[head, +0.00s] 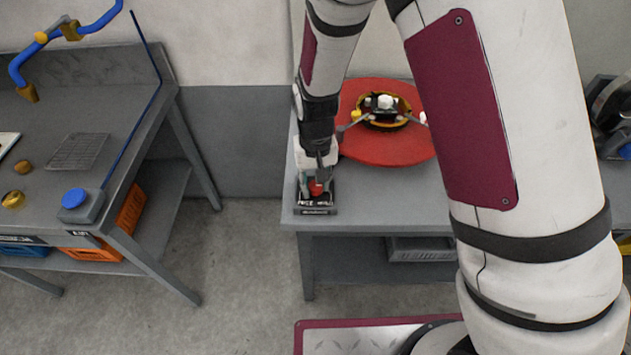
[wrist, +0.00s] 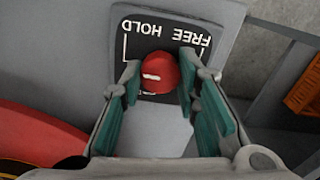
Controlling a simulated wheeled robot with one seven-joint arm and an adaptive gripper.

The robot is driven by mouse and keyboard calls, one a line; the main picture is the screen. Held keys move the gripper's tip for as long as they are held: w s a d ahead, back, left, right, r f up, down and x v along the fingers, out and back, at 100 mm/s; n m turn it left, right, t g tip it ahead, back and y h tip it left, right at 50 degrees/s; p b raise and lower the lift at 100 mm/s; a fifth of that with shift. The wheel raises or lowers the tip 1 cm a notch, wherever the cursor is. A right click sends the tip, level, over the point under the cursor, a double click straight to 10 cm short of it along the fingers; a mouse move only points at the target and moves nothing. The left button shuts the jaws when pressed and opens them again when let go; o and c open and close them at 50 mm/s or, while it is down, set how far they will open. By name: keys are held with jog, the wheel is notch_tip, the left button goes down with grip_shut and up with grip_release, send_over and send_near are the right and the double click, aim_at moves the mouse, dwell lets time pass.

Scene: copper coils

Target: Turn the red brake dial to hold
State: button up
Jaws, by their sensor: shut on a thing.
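The red brake dial (wrist: 160,66) sits on a dark plate (wrist: 133,32) lettered FREE and HOLD, which looks upside down in the wrist view. The dial's white mark lies on its left part in that view, roughly level. In the head view the dial (head: 315,188) shows at the table's front left corner, partly hidden by my gripper (head: 317,183). My gripper (wrist: 161,70) points down at the dial, with one green-padded finger on either side. It is shut on the dial.
A round red plate (head: 380,150) with a brass-coloured fixture (head: 385,108) lies on the grey table (head: 375,205), right of the dial. A grey bench (head: 60,120) with a blue button (head: 74,198) and orange bin (head: 128,212) stands at left. Bare floor (head: 235,270) lies between them.

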aim_at(315, 185)
jog(key=o, duration=1.2)
notch_tip(315, 185, up, 12)
jog(key=shift+r, duration=0.1)
jog(key=s+d+r+m+t, duration=0.1)
jog(key=s+d+r+t, duration=0.1)
jog(key=s+d+r, duration=0.6)
jog(key=s+d+r+t, duration=0.2)
jog(key=s+d+r, duration=0.3)
jog(key=r, duration=0.6)
jog(key=shift+m+t, duration=0.3)
jog(key=shift+t, duration=0.4)
jog(key=s+d, duration=0.1)
jog(key=s, duration=0.1)
jog(key=s+d+r, duration=0.1)
jog(key=d, duration=0.1)
jog(key=s+d, duration=0.2)
jog(key=shift+s+r, duration=0.3)
jog(key=shift+s, duration=0.05)
